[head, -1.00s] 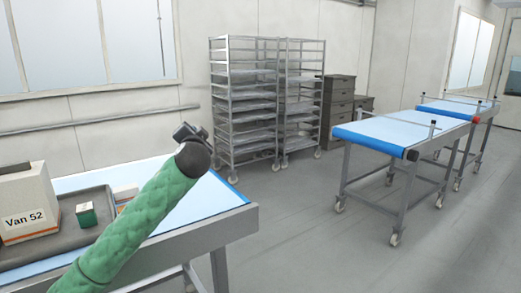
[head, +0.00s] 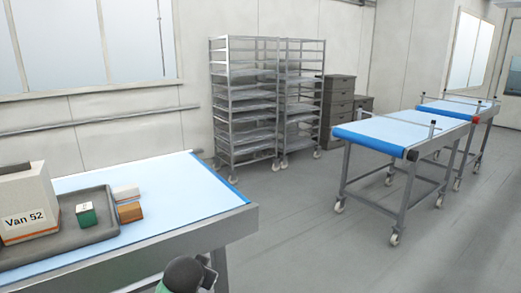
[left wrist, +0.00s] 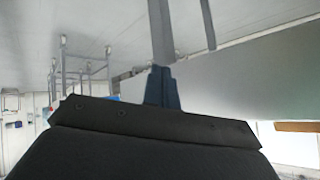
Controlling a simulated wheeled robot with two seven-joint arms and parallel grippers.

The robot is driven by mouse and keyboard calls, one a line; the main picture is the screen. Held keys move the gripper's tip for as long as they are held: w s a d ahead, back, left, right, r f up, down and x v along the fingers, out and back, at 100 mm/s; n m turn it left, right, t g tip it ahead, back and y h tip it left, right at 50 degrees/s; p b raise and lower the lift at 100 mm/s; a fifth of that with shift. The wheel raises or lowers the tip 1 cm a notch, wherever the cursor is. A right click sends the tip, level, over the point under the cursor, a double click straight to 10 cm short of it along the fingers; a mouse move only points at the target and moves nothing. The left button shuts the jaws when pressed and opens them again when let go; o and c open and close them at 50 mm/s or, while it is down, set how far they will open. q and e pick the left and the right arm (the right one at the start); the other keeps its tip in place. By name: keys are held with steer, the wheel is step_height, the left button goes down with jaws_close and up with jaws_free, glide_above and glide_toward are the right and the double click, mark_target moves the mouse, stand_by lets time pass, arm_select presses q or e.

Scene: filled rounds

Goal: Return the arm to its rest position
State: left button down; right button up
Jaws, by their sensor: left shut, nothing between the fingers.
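My left arm shows only as a green and dark rounded end at the bottom edge of the head view, in front of the near table. In the left wrist view, my left gripper (left wrist: 161,85) shows its dark body and closed fingers, with nothing between them. The fingers themselves are hard to make out in the head view. My right gripper is in neither view.
Wheeled racks (head: 245,100) and a blue-topped cart (head: 400,133) stand beyond open floor (head: 300,220).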

arm_select(q)
steer(key=s+f+n+g, duration=0.1)
steer(key=s+f+g, duration=0.3)
steer(key=s+f, duration=1.1)
steer(key=s+d+f+n+g, duration=0.1)
steer(key=s+f+g, duration=0.3)
steer(key=s+f, duration=1.2)
steer(key=s, duration=0.7)
steer(key=shift+f+n+h, duration=0.25)
steer(key=shift+n+h, duration=0.05)
steer(key=shift+h, duration=0.1)
steer(key=shift+s+d, duration=0.1)
